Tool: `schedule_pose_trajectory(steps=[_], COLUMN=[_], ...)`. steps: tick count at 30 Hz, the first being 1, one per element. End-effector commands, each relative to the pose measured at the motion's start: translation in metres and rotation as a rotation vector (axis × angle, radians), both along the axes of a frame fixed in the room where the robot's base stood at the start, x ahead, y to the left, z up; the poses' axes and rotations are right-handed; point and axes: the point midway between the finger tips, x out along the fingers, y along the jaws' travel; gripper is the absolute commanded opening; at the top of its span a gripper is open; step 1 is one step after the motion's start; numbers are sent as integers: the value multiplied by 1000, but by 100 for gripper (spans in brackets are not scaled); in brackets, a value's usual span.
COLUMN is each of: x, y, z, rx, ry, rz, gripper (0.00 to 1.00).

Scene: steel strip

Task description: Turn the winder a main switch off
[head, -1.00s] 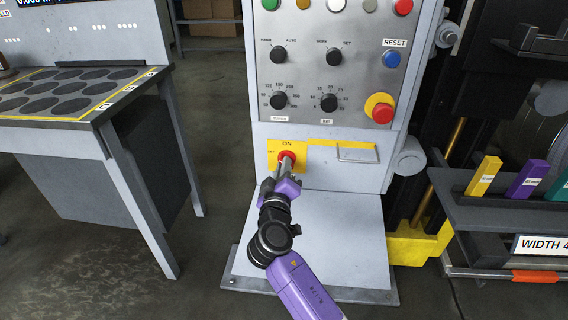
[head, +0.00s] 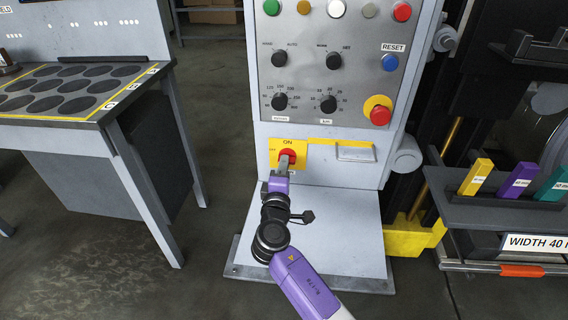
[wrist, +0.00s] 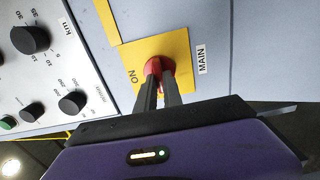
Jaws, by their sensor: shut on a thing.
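The main switch (head: 288,157) is a red knob on a yellow plate (head: 302,160) low on the grey control panel, with ON printed above it. In the wrist view the red knob (wrist: 154,66) shows beyond my finger tips, beside the word ON and a MAIN label (wrist: 202,59). My gripper (head: 284,166) reaches up to the knob from below and is shut on it. In the wrist view my gripper's fingers (wrist: 159,80) sit close together at the knob and hide part of it. The knob's pointer direction cannot be made out.
Above the switch are black selector dials (head: 279,102), a blue reset button (head: 390,62) and a red emergency stop (head: 380,115). A metal handle (head: 355,151) is right of the plate. A table (head: 120,125) stands left, a rack with coloured blocks (head: 522,180) right.

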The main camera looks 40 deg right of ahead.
Motion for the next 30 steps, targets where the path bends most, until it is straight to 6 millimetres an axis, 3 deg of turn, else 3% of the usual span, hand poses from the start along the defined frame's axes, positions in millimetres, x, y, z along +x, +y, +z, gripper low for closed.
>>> schedule_pose_trajectory(steps=[16,17,20,30], x=[0,0,0,-1], y=[1,1,1,2], z=[-1,-1,-1,-1], rx=[-17,-17,-17,-16], ry=[23,23,23,22], rz=[3,3,2,1], gripper=[0,13,32,33])
